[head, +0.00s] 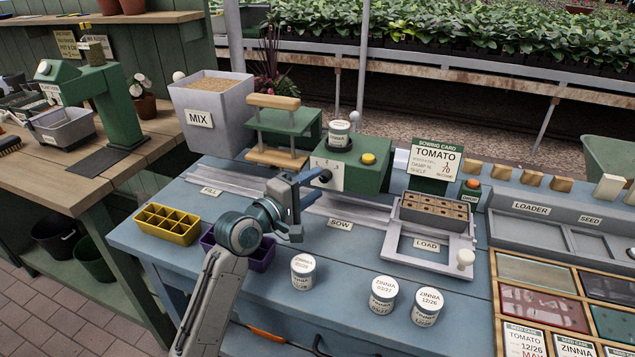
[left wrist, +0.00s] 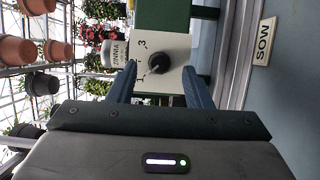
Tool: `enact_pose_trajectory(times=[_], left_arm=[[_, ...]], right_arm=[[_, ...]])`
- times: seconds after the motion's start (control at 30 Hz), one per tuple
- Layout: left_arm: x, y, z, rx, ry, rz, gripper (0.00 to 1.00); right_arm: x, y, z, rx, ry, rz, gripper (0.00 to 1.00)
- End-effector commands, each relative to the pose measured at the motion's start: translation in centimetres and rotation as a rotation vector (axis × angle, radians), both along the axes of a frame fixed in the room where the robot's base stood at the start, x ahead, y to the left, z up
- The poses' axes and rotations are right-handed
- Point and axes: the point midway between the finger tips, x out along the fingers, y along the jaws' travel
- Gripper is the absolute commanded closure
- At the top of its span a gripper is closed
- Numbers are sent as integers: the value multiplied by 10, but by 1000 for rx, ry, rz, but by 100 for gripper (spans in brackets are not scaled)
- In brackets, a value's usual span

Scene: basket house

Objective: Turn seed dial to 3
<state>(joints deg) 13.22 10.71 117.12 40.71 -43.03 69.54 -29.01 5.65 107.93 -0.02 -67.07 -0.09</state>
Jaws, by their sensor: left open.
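The seed dial (left wrist: 159,62) is a round black knob on a pale plate numbered 1 to 3. The plate is on the front of the green sowing unit (head: 372,178). In the left wrist view the dial lies between the two blue fingertips of my left gripper (left wrist: 158,72), with gaps on both sides. A small pale mark on the knob seems to point toward the 1 side, but I cannot be sure. In the head view my left gripper (head: 313,187) is open just in front of the plate and partly hides the dial. My right gripper is not in view.
A ZINNIA can (head: 339,134) stands on the unit beside a yellow button (head: 368,158). A yellow seed tray (head: 166,224) and a purple tray (head: 262,254) are near my left arm. Several cans stand in front, one the nearest ZINNIA can (head: 303,271). The SOW rail (head: 370,221) runs below the unit.

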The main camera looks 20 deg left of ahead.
Motion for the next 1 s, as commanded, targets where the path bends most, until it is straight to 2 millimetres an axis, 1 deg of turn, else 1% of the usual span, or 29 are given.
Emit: enact_pose_trajectory(times=[0.03,0.1,0.2,0.47,0.5,0.57,0.6,0.67,0.7,0.73,1.0], left_arm=[[6,-3,1,-3,0,0,55],[12,-5,0,-1,0,0,55],[16,-8,0,0,0,0,55],[18,-8,0,0,1,0,55],[18,-8,0,0,1,0,57],[18,-8,0,0,1,0,68],[18,-8,0,0,1,0,76],[18,-8,0,1,0,0,88],[18,-8,0,0,1,0,96],[18,-8,0,1,0,0,98],[18,-8,1,17,1,0,98]], right_arm=[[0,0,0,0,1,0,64],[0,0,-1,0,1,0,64],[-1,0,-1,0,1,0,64],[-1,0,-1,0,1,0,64],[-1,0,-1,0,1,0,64],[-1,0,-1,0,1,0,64],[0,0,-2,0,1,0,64],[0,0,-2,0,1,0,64],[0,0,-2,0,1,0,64],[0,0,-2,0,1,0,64],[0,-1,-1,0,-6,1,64]])
